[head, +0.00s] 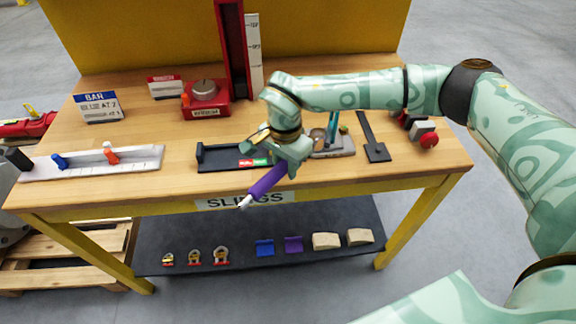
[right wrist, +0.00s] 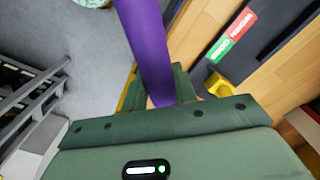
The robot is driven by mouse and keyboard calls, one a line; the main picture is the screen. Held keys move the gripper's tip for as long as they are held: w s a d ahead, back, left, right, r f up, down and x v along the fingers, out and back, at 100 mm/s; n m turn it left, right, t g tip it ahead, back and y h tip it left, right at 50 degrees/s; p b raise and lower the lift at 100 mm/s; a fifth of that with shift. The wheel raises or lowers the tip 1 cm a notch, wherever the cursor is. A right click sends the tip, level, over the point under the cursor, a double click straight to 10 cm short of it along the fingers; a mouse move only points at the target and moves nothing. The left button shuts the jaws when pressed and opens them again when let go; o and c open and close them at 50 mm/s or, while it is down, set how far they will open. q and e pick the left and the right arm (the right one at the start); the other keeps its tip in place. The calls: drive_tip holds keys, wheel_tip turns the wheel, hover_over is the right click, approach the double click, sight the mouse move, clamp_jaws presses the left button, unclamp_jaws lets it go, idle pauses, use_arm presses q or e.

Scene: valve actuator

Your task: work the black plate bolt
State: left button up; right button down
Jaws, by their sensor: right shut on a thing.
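A black plate (head: 222,158) lies on the bench in front of the red stand, with an upright end piece at its left and a red and green label. I take it for the plate bolt. It also shows at the upper right of the right wrist view (right wrist: 265,38). My right gripper (head: 283,166) hides its right end in the head view. That gripper is shut on a purple rod (head: 268,181) with a pale tip, tilted down left over the bench's front edge. The rod fills the upper middle of the right wrist view (right wrist: 146,45). My left gripper is not in view.
A white rail with blue and orange sliders (head: 92,163) lies at the left. A red box with a grey knob (head: 205,98) stands behind the plate. A black lever (head: 372,138) and red knob (head: 429,140) are at the right. A lower shelf (head: 190,229) holds small items.

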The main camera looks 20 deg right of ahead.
drive_tip(key=shift+w+a+m, duration=0.25)
drive_tip(key=shift+w+m, duration=0.2)
drive_tip(key=shift+m, duration=0.05)
drive_tip(key=shift+w+a, duration=0.1)
drive_tip(key=shift+w, duration=0.05)
drive_tip(key=shift+w+a+m+b, duration=0.3)
drive_tip(key=shift+w+m+b, duration=0.2)
drive_tip(key=shift+w+m, duration=0.5)
drive_tip(key=shift+w+a+m+b, duration=0.2)
drive_tip(key=shift+w+m+b, duration=0.3)
drive_tip(key=shift+w+m, duration=0.6)
idle(0.3)
drive_tip(key=shift+w, duration=0.15)
